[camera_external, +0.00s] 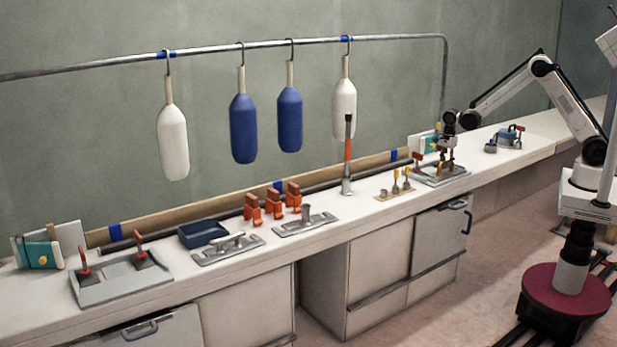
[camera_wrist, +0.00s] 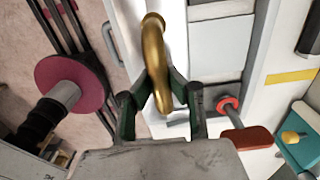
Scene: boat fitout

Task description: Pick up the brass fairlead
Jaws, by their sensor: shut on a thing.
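The brass fairlead (camera_wrist: 153,45) is a curved, golden piece in the wrist view. My gripper (camera_wrist: 162,92) is shut on it, with one dark green finger on each side. In the external view my gripper (camera_external: 447,163) is low over the grey tray (camera_external: 458,180) at the right part of the bench. The fairlead is too small and too covered there to make out clearly, and I cannot tell whether it touches the tray.
A red-handled tool (camera_wrist: 232,112) and a teal block with a yellow knob (camera_wrist: 302,146) are close by in the wrist view. A small board with yellow-topped pegs (camera_external: 394,192) stands left of the tray. A blue-and-grey item (camera_external: 508,137) stands to the right.

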